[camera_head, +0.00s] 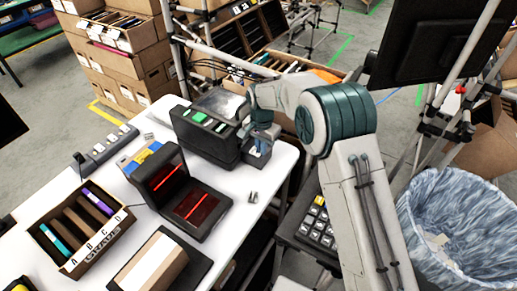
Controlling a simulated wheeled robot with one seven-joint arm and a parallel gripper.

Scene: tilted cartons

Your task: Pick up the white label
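My arm reaches from the lower right to the black label printer (205,130), which stands at the back right of the white table. My gripper (258,146) points down at the printer's right end, close to its front. A small pale patch shows right by the fingertips; it may be the white label, but it is too small to tell. The fingers are small and partly merge with the printer, so I cannot see whether they are open or shut, or whether they touch anything.
A scanner with red-lit windows (196,208) stands left of the printer. A keypad (316,222) and a lined bin (455,225) stand right. Stacked cartons (125,65) stand behind.

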